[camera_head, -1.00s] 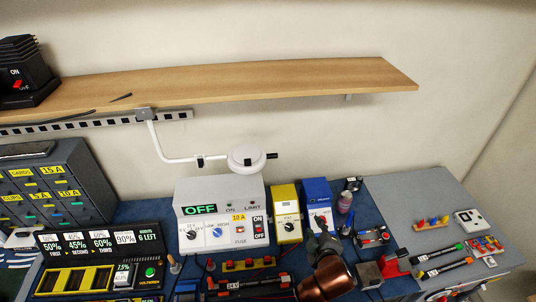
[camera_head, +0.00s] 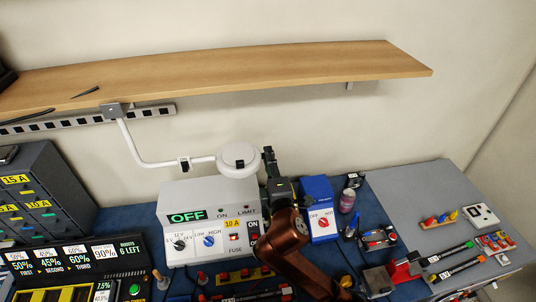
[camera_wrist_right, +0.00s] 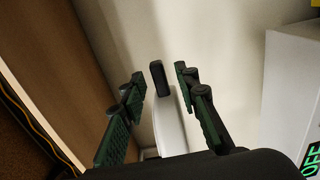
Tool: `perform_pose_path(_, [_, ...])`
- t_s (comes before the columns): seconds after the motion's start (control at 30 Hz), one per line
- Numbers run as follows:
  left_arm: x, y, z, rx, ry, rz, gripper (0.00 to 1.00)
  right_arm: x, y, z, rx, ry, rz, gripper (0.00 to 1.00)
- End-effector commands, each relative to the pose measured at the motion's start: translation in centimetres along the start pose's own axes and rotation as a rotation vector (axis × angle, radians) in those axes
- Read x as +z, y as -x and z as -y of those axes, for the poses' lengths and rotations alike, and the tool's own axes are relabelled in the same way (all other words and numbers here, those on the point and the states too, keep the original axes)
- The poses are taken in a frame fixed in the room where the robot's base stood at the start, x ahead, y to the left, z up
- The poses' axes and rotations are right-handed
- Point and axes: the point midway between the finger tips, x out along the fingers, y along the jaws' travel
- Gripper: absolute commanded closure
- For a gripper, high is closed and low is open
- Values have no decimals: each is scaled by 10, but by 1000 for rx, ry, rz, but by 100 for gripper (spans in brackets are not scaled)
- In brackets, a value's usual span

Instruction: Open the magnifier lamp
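The magnifier lamp (camera_head: 237,154) has a round white closed head on a bent white arm, which hangs from the rail under the shelf. Its short black handle (camera_wrist_right: 158,78) shows in the right wrist view, with the white head (camera_wrist_right: 171,125) below it. My right gripper (camera_head: 268,160) stands at the right side of the lamp head in the head view and hides the handle there. In the wrist view my right gripper (camera_wrist_right: 160,84) is open, with the handle showing between its fingers and a gap on each side. My left gripper is out of view.
A power supply box (camera_head: 210,228) reading OFF stands below the lamp. A blue box (camera_head: 320,208) is right of my right arm. A wooden shelf (camera_head: 230,72) runs above. The grey board (camera_head: 405,183) at right has bare room at its back.

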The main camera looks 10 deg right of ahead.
Motion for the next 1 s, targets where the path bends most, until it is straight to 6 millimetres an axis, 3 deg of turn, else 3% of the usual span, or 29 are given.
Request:
perform_pose_path(0.2, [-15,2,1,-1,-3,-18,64,1,-19,0,0,-1,3,71])
perform_pose_path(0.5, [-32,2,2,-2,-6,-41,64,2,-21,1,-1,-1,4,71])
perform_pose_path(0.9, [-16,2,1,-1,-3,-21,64,3,-21,1,-1,-1,4,99])
perform_pose_path(1.0, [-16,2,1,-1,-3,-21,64,3,-21,1,-2,-1,4,100])
